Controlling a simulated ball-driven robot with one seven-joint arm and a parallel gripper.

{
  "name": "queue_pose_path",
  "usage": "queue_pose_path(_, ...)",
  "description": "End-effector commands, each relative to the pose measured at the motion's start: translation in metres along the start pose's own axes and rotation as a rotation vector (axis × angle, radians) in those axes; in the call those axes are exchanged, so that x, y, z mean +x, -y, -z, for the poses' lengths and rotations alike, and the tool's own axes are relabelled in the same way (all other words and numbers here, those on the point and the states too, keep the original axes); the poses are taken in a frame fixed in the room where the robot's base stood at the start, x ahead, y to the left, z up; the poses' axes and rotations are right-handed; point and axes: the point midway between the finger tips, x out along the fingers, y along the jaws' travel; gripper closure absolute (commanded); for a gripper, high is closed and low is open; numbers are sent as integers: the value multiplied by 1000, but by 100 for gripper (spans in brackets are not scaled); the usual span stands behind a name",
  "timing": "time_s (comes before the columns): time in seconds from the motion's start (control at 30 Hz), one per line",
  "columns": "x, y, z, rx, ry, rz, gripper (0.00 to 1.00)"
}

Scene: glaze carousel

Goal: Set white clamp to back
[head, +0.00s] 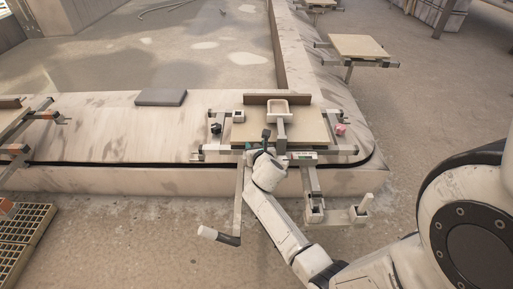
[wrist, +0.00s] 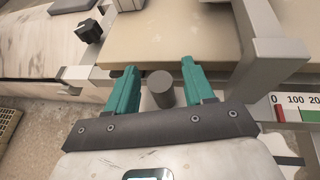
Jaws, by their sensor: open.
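A small white block with a dark face (head: 238,116), which looks like the white clamp's knob, is at the left back of the square board (head: 308,127) in the head view. Only a pale piece, probably the same knob, shows at the top edge of the wrist view (wrist: 128,5). My gripper (head: 257,152) is at the board's front edge, nearer me than this knob. In the wrist view its teal fingers (wrist: 159,66) are open on either side of a dark grey cylinder (wrist: 160,88). I cannot tell whether they touch it.
A black knob (head: 216,128) sits left of the board and a pink one (head: 340,129) right. A white tray-like part on a post (head: 273,107) stands over the board. A scale (wrist: 297,108) lies right of my fingers.

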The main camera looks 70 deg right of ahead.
Motion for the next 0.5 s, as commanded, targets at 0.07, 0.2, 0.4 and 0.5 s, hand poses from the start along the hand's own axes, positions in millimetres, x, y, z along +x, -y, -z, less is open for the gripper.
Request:
queue_pose_path(0.07, 0, 0, 0, 0, 0, 0, 47)
queue_pose_path(0.2, 0, 0, 0, 0, 0, 0, 56)
queue_pose_path(0.4, 0, 0, 0, 0, 0, 0, 75)
queue_pose_path(0.5, 0, 0, 0, 0, 0, 0, 85)
